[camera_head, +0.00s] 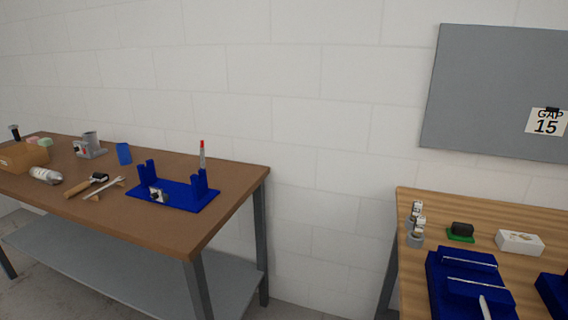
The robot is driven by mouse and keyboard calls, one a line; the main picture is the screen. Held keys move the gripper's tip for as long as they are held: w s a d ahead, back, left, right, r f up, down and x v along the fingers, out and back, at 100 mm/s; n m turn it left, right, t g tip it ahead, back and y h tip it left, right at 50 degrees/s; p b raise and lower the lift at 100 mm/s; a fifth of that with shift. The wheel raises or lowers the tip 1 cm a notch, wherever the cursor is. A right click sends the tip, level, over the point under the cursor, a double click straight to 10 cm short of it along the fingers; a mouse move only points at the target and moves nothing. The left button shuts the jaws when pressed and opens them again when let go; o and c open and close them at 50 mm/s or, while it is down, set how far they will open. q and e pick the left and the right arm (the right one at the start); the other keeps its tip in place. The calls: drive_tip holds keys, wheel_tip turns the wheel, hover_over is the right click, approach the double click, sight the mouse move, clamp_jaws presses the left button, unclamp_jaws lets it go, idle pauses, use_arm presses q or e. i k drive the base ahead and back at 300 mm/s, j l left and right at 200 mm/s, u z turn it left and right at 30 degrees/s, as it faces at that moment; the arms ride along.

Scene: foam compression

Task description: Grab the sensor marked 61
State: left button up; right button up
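No sensor with a readable 61 shows in the head view. Two small grey-and-white upright pieces with dark marks, the rear piece (416,209) and the front piece (417,231), stand at the left back of the right table (404,197); their marks are too small to read. A small silver-white piece (158,196) sits at the front of a blue fixture (185,197) on the left table (185,236). I cannot tell whether any of these is the sensor. Neither of my grippers is in view.
The left table also holds a cardboard box (22,158), silver can (45,175), mallet (86,187) and grey device (90,146). The right table holds a dark block on green (461,231), white box (519,242) and blue fixture (468,285). A gap separates the tables.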

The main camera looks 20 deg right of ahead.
sight(417, 206)
drive_tip(key=i+z, duration=0.15)
drive_tip(key=z, duration=0.3)
drive_tip(key=i+z, duration=0.15)
drive_tip(key=z, duration=0.3)
drive_tip(key=i+j+z, duration=0.1)
drive_tip(key=z, duration=0.3)
drive_tip(key=i+j+z, duration=0.1)
drive_tip(key=z, duration=0.35)
drive_tip(key=i+j+z, duration=0.1)
drive_tip(key=z, duration=0.35)
drive_tip(key=j+z, duration=0.3)
drive_tip(key=z, duration=0.15)
drive_tip(key=i, duration=0.05)
